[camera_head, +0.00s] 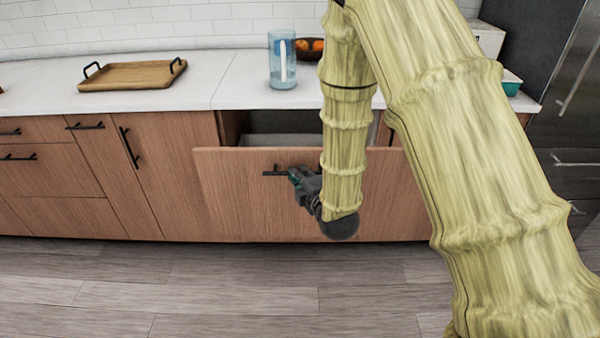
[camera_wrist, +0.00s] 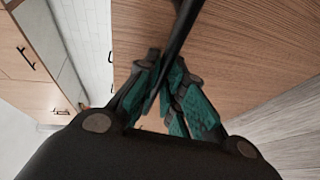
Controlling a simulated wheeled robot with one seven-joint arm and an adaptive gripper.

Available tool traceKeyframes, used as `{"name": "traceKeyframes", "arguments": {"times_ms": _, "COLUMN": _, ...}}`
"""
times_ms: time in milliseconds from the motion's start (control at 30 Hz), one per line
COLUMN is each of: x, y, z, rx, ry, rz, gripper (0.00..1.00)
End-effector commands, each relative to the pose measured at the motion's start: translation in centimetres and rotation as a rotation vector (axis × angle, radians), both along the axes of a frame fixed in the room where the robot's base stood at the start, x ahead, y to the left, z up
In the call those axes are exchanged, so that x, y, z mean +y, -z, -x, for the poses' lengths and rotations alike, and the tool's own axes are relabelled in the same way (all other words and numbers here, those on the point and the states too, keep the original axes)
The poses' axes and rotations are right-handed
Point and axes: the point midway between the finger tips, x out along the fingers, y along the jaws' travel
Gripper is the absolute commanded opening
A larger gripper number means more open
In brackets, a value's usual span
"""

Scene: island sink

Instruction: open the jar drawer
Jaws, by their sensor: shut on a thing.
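The drawer (camera_head: 240,190) has a wide wooden front and stands pulled out from the cabinet, with a dark gap behind its top edge. Its black bar handle (camera_head: 274,173) is partly hidden by my gripper (camera_head: 296,178). In the wrist view my gripper (camera_wrist: 168,92) has its teal-padded fingers closed around the dark handle bar (camera_wrist: 181,35), against the wooden drawer front (camera_wrist: 245,45). The jar (camera_head: 282,62) is a clear bluish container upright on the counter above the drawer. My arm hides part of the drawer front.
A wooden tray (camera_head: 132,75) with black handles lies on the white counter (camera_head: 215,85) at the left. A dark bowl of orange fruit (camera_head: 310,47) stands behind the jar. Other closed cabinets (camera_head: 50,180) are at the left. The wood floor (camera_head: 200,290) in front is clear.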

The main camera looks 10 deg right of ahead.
Motion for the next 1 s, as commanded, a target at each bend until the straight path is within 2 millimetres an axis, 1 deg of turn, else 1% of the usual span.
{"name": "traceKeyframes", "arguments": {"times_ms": 433, "x": 0.11, "y": -0.01, "z": 0.1, "rx": 0.0, "ry": 0.0, "rz": 0.001, "gripper": 0.0}}
{"name": "traceKeyframes", "arguments": {"times_ms": 467, "x": 0.11, "y": -0.01, "z": 0.1, "rx": 0.0, "ry": 0.0, "rz": 0.001, "gripper": 0.14}}
{"name": "traceKeyframes", "arguments": {"times_ms": 500, "x": 0.11, "y": -0.01, "z": 0.1, "rx": 0.0, "ry": 0.0, "rz": 0.001, "gripper": 0.21}}
{"name": "traceKeyframes", "arguments": {"times_ms": 567, "x": 0.1, "y": -0.01, "z": 0.1, "rx": 0.0, "ry": 0.0, "rz": 0.0, "gripper": 0.32}}
{"name": "traceKeyframes", "arguments": {"times_ms": 867, "x": 0.04, "y": -0.03, "z": 0.15, "rx": -0.001, "ry": 0.001, "rz": 0.0, "gripper": 0.32}}
{"name": "traceKeyframes", "arguments": {"times_ms": 1000, "x": -0.12, "y": -0.15, "z": 0.92, "rx": 0.0, "ry": 0.001, "rz": 0.001, "gripper": 0.32}}
